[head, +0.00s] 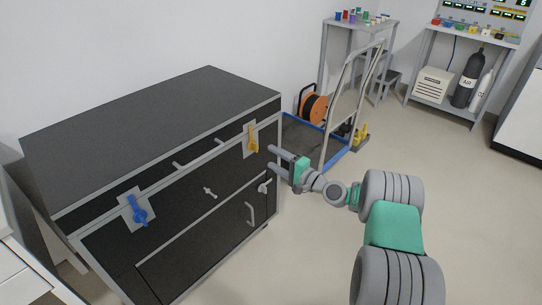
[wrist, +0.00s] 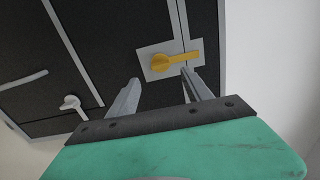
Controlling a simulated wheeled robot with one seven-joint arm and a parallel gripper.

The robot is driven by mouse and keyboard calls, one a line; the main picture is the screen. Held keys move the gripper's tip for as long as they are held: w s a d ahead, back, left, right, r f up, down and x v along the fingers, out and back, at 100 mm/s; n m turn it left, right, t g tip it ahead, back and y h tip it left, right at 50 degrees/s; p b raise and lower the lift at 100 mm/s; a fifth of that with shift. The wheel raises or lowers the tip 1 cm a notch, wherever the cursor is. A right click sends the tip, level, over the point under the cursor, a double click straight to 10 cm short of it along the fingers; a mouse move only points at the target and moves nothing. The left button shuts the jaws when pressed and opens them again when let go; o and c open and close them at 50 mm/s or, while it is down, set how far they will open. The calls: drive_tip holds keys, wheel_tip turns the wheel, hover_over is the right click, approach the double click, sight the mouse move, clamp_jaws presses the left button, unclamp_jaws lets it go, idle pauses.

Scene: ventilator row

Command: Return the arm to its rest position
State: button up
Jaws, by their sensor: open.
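My gripper (head: 272,159) is open, with its two fingers pointing at the front of a black cabinet, near the cabinet's right end. In the wrist view my gripper (wrist: 160,82) shows both fingers apart with nothing between them. A yellow latch handle (head: 253,143) on a grey plate is just beyond the fingertips; it also shows in the wrist view (wrist: 172,60), and one fingertip overlaps its plate there. I cannot tell whether they touch. My arm stretches from the lower right towards the cabinet.
The black cabinet (head: 150,110) also carries a blue latch handle (head: 139,212) at the left and grey handles. A blue-edged cart (head: 335,150) with an upright frame stands behind my gripper. A shelf with gas cylinders (head: 467,80) is at the back right. The floor at right is clear.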

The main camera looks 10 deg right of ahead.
drive_tip(key=s+a+r+n+g+h+p, duration=0.2)
drive_tip(key=s+r+n+g+h+p, duration=0.15)
drive_tip(key=s+r+p, duration=0.5)
drive_tip(key=s+a+r+n+g+h+p, duration=0.25)
drive_tip(key=r+n+p, duration=0.3)
drive_tip(key=r, duration=0.65)
drive_tip(key=s+d+r+g+h+p, duration=0.1)
drive_tip(key=s+d+r+h+p, duration=0.1)
drive_tip(key=s, duration=0.6)
drive_tip(key=s+d+r+g+h+p, duration=0.1)
drive_tip(key=s+d+r+p, duration=0.3)
drive_tip(key=s, duration=0.5)
drive_tip(key=s+d+r+n+g+h+p, duration=0.1)
drive_tip(key=s+d+r+g+h+p, duration=0.1)
drive_tip(key=s, duration=0.7)
wheel_tip(320, 180, up, 3)
drive_tip(key=d+h+p, duration=0.1)
drive_tip(key=d+p, duration=0.1)
drive_tip(key=p, duration=0.1)
drive_tip(key=shift+p, duration=0.35)
drive_tip(key=shift+f, duration=0.1)
